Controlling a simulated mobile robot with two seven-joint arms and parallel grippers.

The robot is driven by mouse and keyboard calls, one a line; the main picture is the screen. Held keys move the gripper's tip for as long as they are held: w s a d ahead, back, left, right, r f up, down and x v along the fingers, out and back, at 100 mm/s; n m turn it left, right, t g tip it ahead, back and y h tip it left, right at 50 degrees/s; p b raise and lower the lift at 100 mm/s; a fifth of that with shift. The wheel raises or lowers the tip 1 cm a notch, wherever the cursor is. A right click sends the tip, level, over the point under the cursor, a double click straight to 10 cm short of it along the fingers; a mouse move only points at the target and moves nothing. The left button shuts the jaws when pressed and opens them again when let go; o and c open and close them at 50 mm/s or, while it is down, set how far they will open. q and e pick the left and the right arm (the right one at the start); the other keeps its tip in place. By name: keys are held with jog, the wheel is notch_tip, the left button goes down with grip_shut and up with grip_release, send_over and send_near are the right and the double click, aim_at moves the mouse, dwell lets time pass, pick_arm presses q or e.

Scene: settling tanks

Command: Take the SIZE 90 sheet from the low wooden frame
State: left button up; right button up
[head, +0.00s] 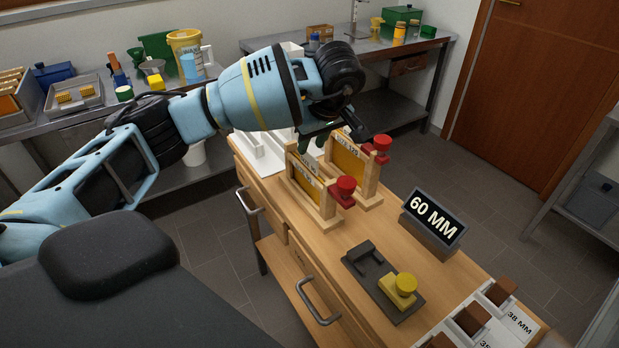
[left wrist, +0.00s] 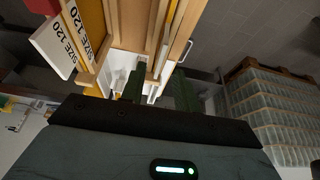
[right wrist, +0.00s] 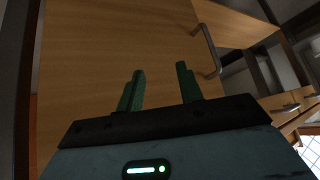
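Two upright wooden frames stand on the wooden bench top, a front one (head: 328,212) and a rear one (head: 369,190), each with a yellowish sheet and a red knob. Their white labels are too small to read surely in the head view. In the left wrist view, white labels (left wrist: 60,45) read SIZE 120; I cannot make out SIZE 90. My left gripper (head: 317,142) is above the far end of the frames, partly hidden by its wrist. Its green fingers (left wrist: 158,90) are apart, with wooden rails beyond them. My right gripper (right wrist: 161,88) is open and empty, facing wooden panels.
A dark sign (head: 432,222) reading 60 MM stands right of the frames. White trays (head: 510,325) with brown blocks are at the near right. Metal side tables (head: 420,57) stand behind.

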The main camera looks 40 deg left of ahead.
aim_at(310, 153)
pick_arm(q)
jog(key=shift+x, duration=2.55)
jog(key=shift+d, duration=0.15)
jog(key=shift+s, duration=0.1)
grip_shut()
